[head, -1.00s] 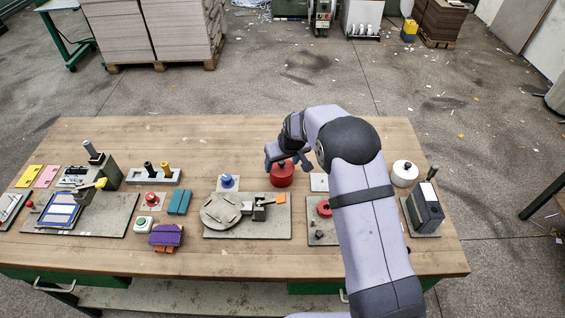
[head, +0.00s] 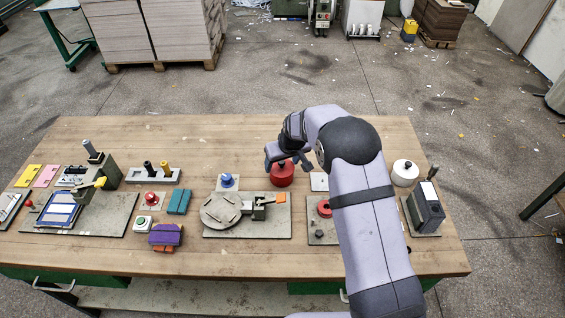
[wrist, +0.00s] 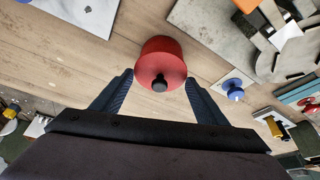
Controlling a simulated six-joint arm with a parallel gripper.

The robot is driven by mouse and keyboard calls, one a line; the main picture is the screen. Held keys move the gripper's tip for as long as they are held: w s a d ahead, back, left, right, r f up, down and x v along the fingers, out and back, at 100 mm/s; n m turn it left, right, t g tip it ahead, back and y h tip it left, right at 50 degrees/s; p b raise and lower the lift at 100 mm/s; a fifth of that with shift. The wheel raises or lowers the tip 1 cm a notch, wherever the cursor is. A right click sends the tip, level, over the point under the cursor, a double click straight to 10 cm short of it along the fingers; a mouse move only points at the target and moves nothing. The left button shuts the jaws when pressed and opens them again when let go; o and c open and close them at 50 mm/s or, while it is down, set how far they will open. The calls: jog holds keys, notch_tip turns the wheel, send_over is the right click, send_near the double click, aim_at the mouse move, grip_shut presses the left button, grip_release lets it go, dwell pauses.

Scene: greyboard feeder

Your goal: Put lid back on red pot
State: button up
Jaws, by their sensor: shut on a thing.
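The red pot (head: 282,177) stands on the bench top, just below my gripper in the head view. In the wrist view the red pot (wrist: 158,46) shows a round red top with a black knob (wrist: 160,84), which I take for the lid. My gripper (wrist: 160,78) has one finger on each side of this red top and is shut on the lid. The finger contact itself is hard to see. Whether the lid sits fully on the pot or slightly above it, I cannot tell.
A white pot (head: 404,173) stands to the right, beyond my arm. A fixture plate with a round turntable (head: 222,209) and a blue-knobbed piece (head: 227,181) lie to the left. A white square plate (head: 319,182) lies right of the pot. Bare wood lies behind the pot.

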dwell(0.4)
jog(key=o, duration=1.4)
jog(key=shift+r+p, duration=2.15)
jog(key=shift+r, duration=1.4)
grip_shut()
jog(key=shift+f+b, duration=1.65)
jog(key=shift+f, duration=0.65)
jog(key=shift+r, duration=0.15)
